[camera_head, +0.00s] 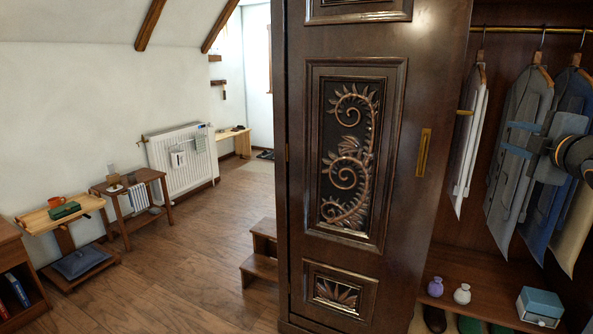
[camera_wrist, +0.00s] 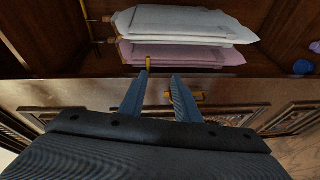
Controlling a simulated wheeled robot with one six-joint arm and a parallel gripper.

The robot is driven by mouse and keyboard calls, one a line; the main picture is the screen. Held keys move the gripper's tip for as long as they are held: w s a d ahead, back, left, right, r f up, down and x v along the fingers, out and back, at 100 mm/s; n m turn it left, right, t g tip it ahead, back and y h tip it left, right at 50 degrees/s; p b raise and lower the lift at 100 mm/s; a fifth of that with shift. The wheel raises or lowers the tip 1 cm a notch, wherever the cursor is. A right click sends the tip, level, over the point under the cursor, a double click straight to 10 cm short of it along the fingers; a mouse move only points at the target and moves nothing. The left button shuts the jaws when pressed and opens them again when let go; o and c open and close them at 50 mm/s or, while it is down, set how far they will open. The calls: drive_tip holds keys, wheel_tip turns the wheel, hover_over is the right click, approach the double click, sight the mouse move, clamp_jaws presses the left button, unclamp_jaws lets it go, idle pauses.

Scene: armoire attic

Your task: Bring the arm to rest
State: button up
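My gripper (camera_head: 507,138) is at the right of the head view, in front of the hanging clothes of the armoire. Its two blue-grey fingers point left and are apart, with nothing visible between them. In the wrist view the fingers (camera_wrist: 160,76) are also apart and empty. Their tips appear close to a small brass peg (camera_wrist: 149,63); I cannot tell whether they touch it. My wrist shows at the right edge of the head view; most of my arm is out of view.
A dark carved door (camera_head: 410,250) with a brass handle (camera_head: 423,152) stands left of the open compartment. Jackets (camera_head: 515,110) hang from a rail. Wooden steps (camera_head: 262,268) and open floor lie left.

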drive_tip(key=a+f+m+g, duration=0.85)
drive_tip(key=a+f, duration=0.85)
drive_tip(key=f, duration=0.3)
drive_tip(key=s+a+f+m+g+y, duration=0.1)
drive_tip(key=s+a+f+g, duration=0.3)
drive_tip(key=s+a, duration=0.5)
drive_tip(key=s+a+f+m+g+y, duration=0.2)
drive_tip(key=s+a+f+m+g, duration=0.2)
drive_tip(key=s+a, duration=0.6)
drive_tip(key=shift+f+m+y, duration=0.3)
drive_tip(key=shift+f+m, duration=0.05)
drive_tip(key=shift+f, duration=0.45)
drive_tip(key=shift+s, duration=0.1)
drive_tip(key=shift+w+d+f+g, duration=0.1)
drive_tip(key=shift+w+g, duration=0.15)
drive_tip(key=shift+w, duration=0.05)
